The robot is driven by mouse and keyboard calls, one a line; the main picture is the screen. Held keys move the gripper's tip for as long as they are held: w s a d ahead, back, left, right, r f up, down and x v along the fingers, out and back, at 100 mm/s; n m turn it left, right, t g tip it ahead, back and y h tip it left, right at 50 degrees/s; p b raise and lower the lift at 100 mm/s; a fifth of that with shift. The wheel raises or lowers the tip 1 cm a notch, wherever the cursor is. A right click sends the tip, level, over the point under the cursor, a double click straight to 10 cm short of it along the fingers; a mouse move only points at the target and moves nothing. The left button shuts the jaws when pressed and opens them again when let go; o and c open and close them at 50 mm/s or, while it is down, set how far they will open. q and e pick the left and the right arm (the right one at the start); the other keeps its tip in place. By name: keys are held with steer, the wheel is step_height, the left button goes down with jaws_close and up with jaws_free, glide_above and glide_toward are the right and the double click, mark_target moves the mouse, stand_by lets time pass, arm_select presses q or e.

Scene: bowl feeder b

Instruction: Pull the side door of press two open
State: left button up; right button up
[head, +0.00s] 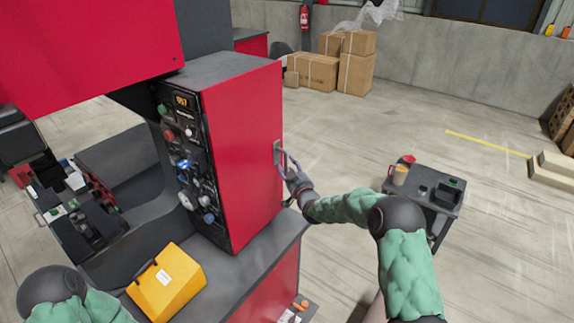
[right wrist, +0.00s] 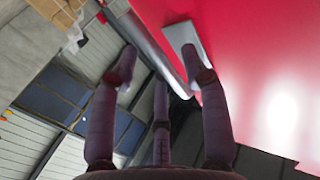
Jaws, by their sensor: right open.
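The red side door (head: 245,150) is the flat side face of the tall control box of the press, and it looks shut. A small grey handle (head: 277,152) sits near its far edge. My right gripper (head: 288,163) is open at the handle, its fingers close beside it. In the right wrist view, the open fingers (right wrist: 160,65) point at the red face, and one fingertip overlaps the grey handle (right wrist: 180,36). I cannot tell whether it touches. My left arm shows at the lower left of the head view, but its gripper is out of view.
A control panel (head: 185,150) with knobs and buttons faces left. A yellow box (head: 167,283) sits on the grey ledge below it. A small dark table (head: 425,192) with items stands at the right. Cardboard boxes (head: 355,70) stand by the back wall. The floor right of the door is mostly clear.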

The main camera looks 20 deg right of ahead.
steer(key=shift+w, duration=1)
steer(key=shift+c, duration=0.3)
jaws_close()
steer(key=shift+s, duration=0.1)
